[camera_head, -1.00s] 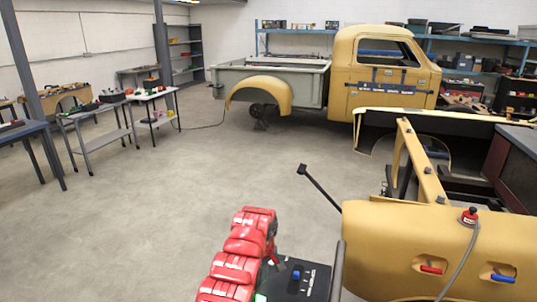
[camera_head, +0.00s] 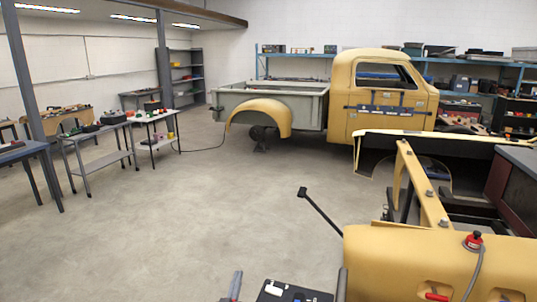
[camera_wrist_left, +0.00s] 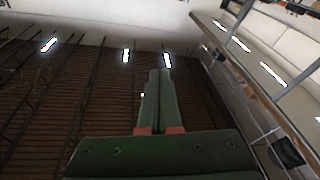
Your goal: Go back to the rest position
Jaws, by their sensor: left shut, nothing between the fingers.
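My left gripper (camera_head: 237,280) shows as a narrow grey upright shape at the bottom edge of the head view. In the left wrist view its two dark green fingers (camera_wrist_left: 157,78) lie together, shut, with nothing between them. They are seen against the ceiling and touch nothing visible. My right gripper is not in view.
A yellow body panel (camera_head: 400,262) with a red-topped fitting (camera_head: 473,240) stands close at the lower right. A black panel (camera_head: 285,291) is at the bottom edge. The truck (camera_head: 385,105) and side tables (camera_head: 98,132) are farther off. The middle floor (camera_head: 215,210) is clear.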

